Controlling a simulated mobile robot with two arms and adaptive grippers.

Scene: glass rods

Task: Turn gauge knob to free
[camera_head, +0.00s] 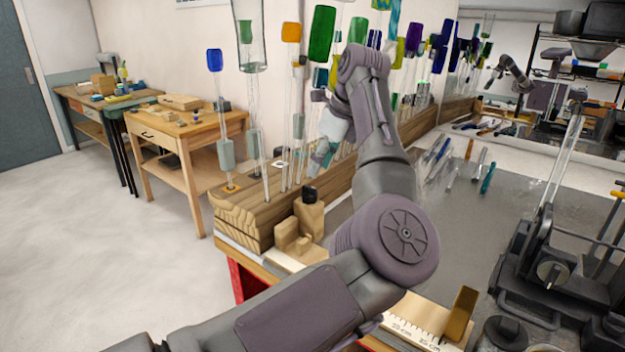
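A wooden length gauge (428,316) with printed centimetre marks lies along the bench front, its middle hidden behind my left arm. At its left end stands a stepped wooden block (292,236) with a small black knob (309,194) on top, which looks like the gauge knob. I cannot tell its setting. A brass-coloured stop (461,312) stands at the right end. My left gripper (321,158) points down above and behind the knob, apart from it, among the glass rods. Its fingers are small and partly lost against the rods. My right gripper is not in view.
A wooden rack (240,222) holds upright glass rods with coloured ends (321,33) close around my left gripper. Loose coloured rods (437,155) lie on the grey bench. A dark metal machine (553,272) stands at the right. A mirror covers the back right.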

